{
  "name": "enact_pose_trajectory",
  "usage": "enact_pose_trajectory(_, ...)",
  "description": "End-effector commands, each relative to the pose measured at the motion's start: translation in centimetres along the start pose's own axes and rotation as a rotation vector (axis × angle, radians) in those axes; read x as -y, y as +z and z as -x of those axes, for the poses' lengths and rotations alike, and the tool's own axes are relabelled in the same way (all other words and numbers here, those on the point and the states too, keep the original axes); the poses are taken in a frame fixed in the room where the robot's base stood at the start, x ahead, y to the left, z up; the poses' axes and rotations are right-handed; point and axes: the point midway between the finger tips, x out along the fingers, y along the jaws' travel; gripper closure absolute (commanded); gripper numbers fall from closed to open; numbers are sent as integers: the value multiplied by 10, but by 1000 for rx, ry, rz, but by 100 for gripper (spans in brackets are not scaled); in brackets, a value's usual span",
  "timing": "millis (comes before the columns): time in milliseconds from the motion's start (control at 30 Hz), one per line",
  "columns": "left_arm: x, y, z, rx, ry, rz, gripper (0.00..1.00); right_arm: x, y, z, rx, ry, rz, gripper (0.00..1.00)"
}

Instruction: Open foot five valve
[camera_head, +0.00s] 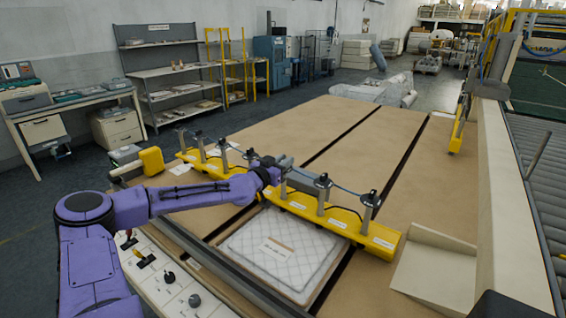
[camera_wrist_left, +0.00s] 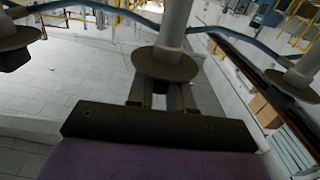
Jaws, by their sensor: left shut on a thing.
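A yellow bar (camera_head: 345,226) crosses the brown table and carries a row of several upright grey feet with dark discs, linked by a blue hose. My left gripper (camera_head: 276,165) reaches the middle of this row from the left, at one foot (camera_head: 284,185). The part between the fingers is mostly hidden by the disc. The foot labels are too small to read. My right gripper is out of view.
A quilted white pad (camera_head: 277,262) lies before the bar. A control panel (camera_head: 160,277) with knobs and levers is at the lower left. Neighbouring feet stand close on both sides, one (camera_head: 322,192) to the right. The table (camera_head: 330,120) behind the bar is mostly clear.

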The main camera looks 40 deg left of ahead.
Motion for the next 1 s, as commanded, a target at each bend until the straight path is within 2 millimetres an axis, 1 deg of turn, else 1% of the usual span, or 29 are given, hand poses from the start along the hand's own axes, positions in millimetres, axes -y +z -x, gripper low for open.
enact_pose_trajectory(167,-1,-1,0,2,-37,-4,100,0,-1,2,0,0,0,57)
enact_pose_trajectory(367,-2,-1,0,4,-151,-10,100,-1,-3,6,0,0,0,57)
enact_pose_trajectory(1000,-3,0,-1,-2,-744,-9,100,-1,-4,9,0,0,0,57)
